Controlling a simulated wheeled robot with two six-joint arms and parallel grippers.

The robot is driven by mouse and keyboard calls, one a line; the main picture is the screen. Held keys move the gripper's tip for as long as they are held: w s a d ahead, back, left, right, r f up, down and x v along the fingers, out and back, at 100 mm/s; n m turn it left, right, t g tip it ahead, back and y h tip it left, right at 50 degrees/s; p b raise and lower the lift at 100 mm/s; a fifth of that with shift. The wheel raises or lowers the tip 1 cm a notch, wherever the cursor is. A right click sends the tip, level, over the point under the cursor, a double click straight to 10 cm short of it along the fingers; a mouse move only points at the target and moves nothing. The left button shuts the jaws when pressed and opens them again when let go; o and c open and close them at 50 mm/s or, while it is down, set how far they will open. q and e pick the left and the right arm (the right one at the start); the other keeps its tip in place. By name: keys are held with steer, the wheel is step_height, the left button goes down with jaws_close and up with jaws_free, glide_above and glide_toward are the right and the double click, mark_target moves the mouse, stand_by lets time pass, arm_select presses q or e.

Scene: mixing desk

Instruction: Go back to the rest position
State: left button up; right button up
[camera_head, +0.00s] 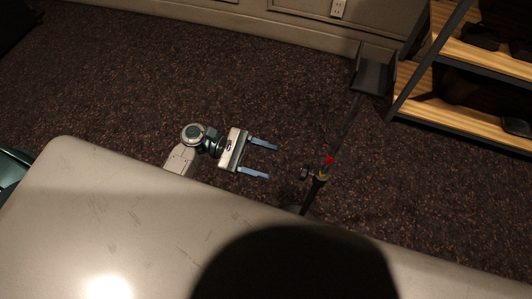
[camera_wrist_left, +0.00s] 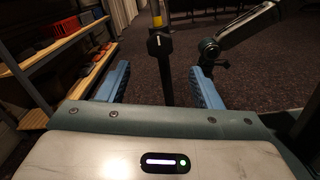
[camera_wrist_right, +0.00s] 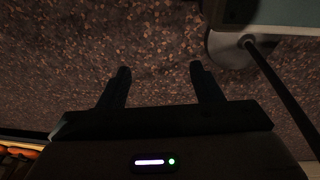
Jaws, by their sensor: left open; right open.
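My left gripper (camera_head: 265,160) is open and empty in the head view, past the far edge of the pale table. Its blue fingers point right. In the left wrist view the fingers of my left gripper (camera_wrist_left: 160,68) frame a dark stand pole beyond them. In the head view the fingertips are apart from that pole. My right gripper (camera_wrist_right: 163,74) shows only in its own wrist view, open and empty, with dark fingers over the carpet. It is not visible in the head view.
The black stand (camera_head: 318,183) with a red part rises just right of the left fingertips. Its pole (camera_wrist_right: 285,95) also shows in the right wrist view. The pale table (camera_head: 120,215) fills the front. A wooden shelf (camera_head: 450,112) stands at the back right. Carpet at the back left is clear.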

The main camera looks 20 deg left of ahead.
arm_select(q)
steer(key=s+a+f+m+t+y+p, duration=0.1)
steer(key=s+a+f+y, duration=0.2)
steer(key=f, duration=0.7)
steer(key=a+f+m+t+y+p, duration=0.15)
steer(key=f+y, duration=0.25)
steer(key=f, duration=0.5)
steer(key=s+a+f+y, duration=0.2)
steer(key=a+f+y, duration=0.15)
steer(key=f, duration=0.65)
steer(key=s+a+f+m+y+p, duration=0.1)
steer(key=s+a+f+m+y, duration=0.3)
steer(key=s, duration=0.4)
steer(key=s+a+f+m+g+y+p, duration=0.1)
steer(key=s+a+f+m+y, duration=0.3)
steer(key=s+f+m, duration=0.5)
steer(key=a, duration=0.2)
steer(key=shift+s+a+f, duration=0.25)
steer(key=shift+a, duration=0.1)
arm_select(e)
steer(key=s+d+f, duration=0.1)
steer(key=s+f, duration=0.8)
steer(key=f, duration=0.1)
steer(key=shift+d, duration=0.25)
